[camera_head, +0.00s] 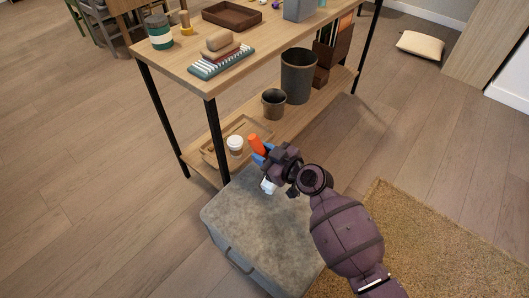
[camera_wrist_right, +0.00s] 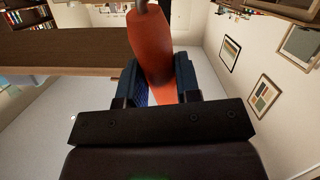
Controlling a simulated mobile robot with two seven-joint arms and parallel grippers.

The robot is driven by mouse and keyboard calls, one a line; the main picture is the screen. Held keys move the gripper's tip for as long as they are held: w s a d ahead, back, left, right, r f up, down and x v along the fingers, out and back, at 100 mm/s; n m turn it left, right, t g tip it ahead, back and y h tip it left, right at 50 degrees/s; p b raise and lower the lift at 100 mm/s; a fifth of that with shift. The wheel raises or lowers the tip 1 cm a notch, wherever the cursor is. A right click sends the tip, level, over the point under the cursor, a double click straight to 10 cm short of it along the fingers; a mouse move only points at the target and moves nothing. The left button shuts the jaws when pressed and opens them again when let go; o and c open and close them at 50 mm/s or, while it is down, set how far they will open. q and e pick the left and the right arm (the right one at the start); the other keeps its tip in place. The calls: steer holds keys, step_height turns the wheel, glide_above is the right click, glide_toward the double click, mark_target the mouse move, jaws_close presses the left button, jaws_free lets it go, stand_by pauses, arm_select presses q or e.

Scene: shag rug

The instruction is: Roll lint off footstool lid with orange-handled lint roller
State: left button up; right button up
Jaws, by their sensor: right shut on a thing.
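The grey footstool (camera_head: 250,215) stands on the floor in front of the table, its lid closed and a loop handle on its front side. My right gripper (camera_head: 262,157) is above the far part of the lid. It is shut on the orange handle of the lint roller (camera_head: 256,144); the handle also fills the middle of the right wrist view (camera_wrist_right: 149,45) between the blue fingers. My left gripper is not in view.
The two-level wooden table (camera_head: 190,80) stands right behind the footstool. A tan shag rug (camera_head: 440,235) lies to the right. The floor at left is clear.

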mark_target(265, 186)
steer(key=shift+w+f, duration=0.1)
steer(key=shift+f, duration=0.1)
steer(key=shift+f+b, duration=1.2)
steer(key=shift+f, duration=1)
steer(key=shift+w+d+t, duration=0.1)
steer(key=shift+t, duration=0.2)
